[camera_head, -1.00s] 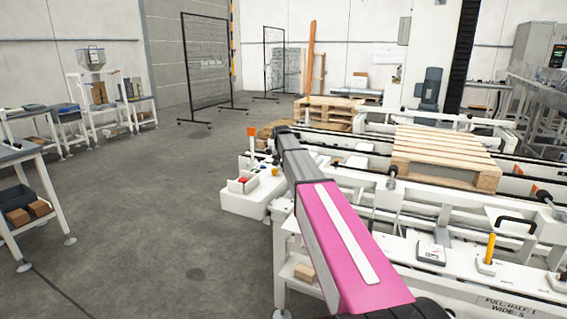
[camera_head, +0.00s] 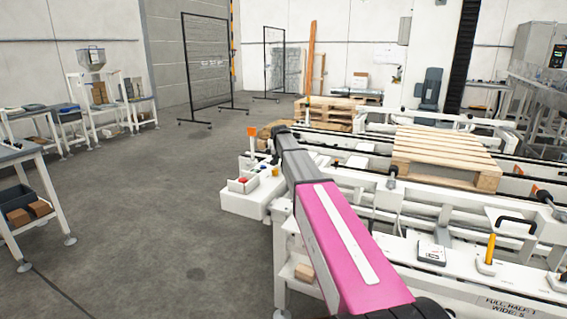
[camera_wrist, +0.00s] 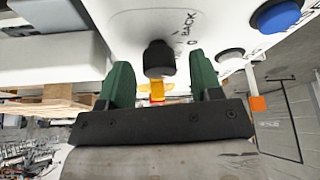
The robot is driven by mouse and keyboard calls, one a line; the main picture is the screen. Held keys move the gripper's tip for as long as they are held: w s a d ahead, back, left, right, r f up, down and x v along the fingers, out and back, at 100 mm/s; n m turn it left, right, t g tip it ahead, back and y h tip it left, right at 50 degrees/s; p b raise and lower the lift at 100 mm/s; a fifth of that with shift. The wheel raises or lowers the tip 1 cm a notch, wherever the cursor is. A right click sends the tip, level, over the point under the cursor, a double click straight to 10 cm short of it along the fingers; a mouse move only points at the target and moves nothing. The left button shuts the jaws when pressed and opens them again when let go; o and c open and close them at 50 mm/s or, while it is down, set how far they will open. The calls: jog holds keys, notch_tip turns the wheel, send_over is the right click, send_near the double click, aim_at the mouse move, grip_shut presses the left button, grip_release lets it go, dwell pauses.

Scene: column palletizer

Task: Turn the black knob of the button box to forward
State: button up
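The black knob (camera_wrist: 159,58) sits on the white face of the button box (camera_wrist: 140,22) in the wrist view. Printed lettering that looks like "BACK" and a "0" stands just right of it. My gripper (camera_wrist: 161,80) is open, with one green finger on each side of the knob and a gap to it on both sides. The knob's exact pointing direction is hard to tell. In the head view the white button box (camera_head: 240,205) stands at the left end of the conveyor frame, left of my arm. The knob and my gripper are hidden there.
An orange-topped post (camera_head: 252,132) rises by the box. A wooden pallet (camera_head: 445,155) lies on the conveyor at right. The floor (camera_head: 150,215) at left is clear.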

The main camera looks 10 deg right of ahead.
jog(key=shift+r, duration=0.1)
jog(key=v, duration=1)
jog(key=shift+s+r, duration=0.15)
jog(key=shift+r, duration=0.15)
